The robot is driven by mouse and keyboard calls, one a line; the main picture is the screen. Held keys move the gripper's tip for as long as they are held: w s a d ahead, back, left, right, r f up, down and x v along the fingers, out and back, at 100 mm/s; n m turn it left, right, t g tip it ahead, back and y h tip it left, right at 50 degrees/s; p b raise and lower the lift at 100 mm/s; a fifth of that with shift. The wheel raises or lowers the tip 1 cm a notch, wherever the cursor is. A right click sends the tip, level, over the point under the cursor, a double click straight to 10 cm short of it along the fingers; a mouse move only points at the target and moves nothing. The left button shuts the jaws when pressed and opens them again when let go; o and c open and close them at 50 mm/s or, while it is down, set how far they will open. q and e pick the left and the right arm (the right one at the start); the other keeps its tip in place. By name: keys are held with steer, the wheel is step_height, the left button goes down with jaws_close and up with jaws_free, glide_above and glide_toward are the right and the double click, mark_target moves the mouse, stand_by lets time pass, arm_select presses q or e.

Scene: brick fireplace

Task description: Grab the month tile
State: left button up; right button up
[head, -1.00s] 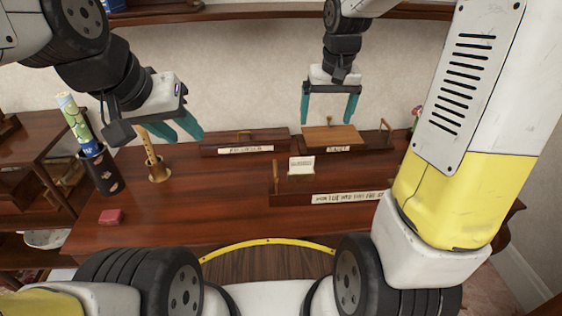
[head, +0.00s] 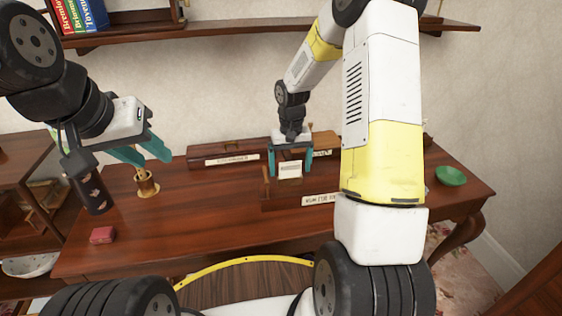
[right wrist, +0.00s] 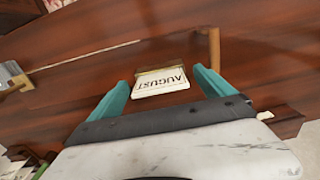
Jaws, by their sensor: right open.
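The month tile (right wrist: 160,84), a small cream tile reading AUGUST, stands in a holder on the desk. In the head view the tile (head: 290,171) shows between the fingers of my right gripper (head: 292,164). In the right wrist view my right gripper (right wrist: 160,78) is open with a teal finger on each side of the tile. A gap shows between the tile and each finger there. My left gripper (head: 155,161) is open and empty, above the left part of the desk near a small wooden cup (head: 148,188).
Labelled wooden boxes (head: 222,158) line the back of the desk. A red block (head: 102,235) lies at the left and a green bowl (head: 450,176) at the right. A shelf (head: 250,30) crosses above. A wooden post (right wrist: 214,48) stands near the tile.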

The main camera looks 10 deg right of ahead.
steer(key=shift+f, duration=0.5)
steer(key=shift+c, duration=0.2)
steer(key=c, duration=1.4)
steer(key=shift+r, duration=0.2)
